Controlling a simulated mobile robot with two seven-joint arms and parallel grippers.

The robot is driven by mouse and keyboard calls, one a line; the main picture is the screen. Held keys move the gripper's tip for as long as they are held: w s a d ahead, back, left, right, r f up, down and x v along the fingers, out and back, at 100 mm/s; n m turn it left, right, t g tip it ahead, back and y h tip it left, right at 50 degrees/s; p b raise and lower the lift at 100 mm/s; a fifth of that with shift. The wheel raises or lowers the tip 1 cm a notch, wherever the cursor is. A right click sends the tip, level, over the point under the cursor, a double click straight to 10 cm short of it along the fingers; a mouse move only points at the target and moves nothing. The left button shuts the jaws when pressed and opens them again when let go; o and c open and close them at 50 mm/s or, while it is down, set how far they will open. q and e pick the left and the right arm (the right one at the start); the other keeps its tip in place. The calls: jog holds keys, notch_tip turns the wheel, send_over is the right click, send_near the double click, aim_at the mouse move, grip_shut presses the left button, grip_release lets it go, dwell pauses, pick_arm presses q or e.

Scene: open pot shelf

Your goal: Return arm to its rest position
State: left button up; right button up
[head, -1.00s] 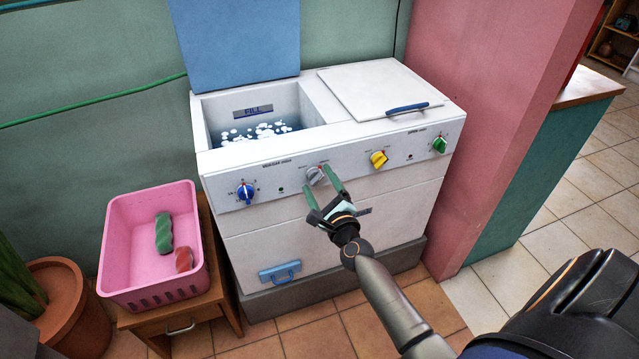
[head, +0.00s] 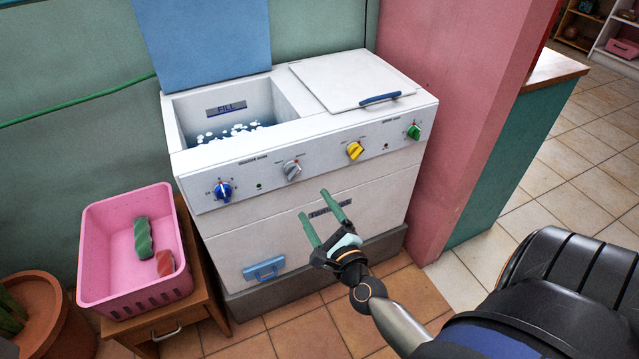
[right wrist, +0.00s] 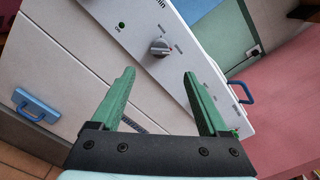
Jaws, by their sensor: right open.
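My right gripper (head: 326,220) has green fingers spread apart with nothing between them. It is in front of the white washing machine (head: 300,205), below the control panel and apart from the knobs. In the right wrist view the open fingers (right wrist: 160,95) point toward the machine's front, with the grey knob (right wrist: 160,47) beyond them. The grey knob also shows in the head view (head: 292,170). My left gripper is in neither view.
A blue knob (head: 223,190), yellow knob (head: 354,151) and green knob (head: 414,132) line the panel. The left tub is open with foamy water (head: 228,134). A pink basket (head: 130,290) sits on a wooden stand (head: 172,321). The tiled floor (head: 585,205) at right is clear.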

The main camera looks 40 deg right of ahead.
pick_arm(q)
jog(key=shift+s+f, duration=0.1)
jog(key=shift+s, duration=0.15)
pick_arm(e)
jog(key=shift+s+a, duration=0.15)
jog(key=shift+s, duration=0.45)
jog(key=s+a+f+n+g+y, duration=0.1)
jog(key=s+a+f+n+y, duration=0.2)
jog(key=a+n, duration=0.45)
jog(key=s+a+f+n+g+y, duration=0.15)
jog(key=a+n+y, duration=0.3)
jog(key=n, duration=0.55)
jog(key=s+a+f+n+g, duration=0.5)
jog(key=s+f+n, duration=0.2)
jog(key=n, duration=0.6)
pick_arm(q)
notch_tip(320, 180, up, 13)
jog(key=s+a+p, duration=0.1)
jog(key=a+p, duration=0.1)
jog(key=p, duration=1.5)
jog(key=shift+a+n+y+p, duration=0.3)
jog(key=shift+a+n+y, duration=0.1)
pick_arm(e)
jog(key=s+d+r, duration=0.1)
jog(key=r, duration=0.5)
jog(key=s+d+r+n, duration=0.1)
jog(key=s+r, duration=0.1)
jog(key=r, duration=0.4)
jog(key=shift+d+h, duration=0.25)
jog(key=shift+h, duration=0.1)
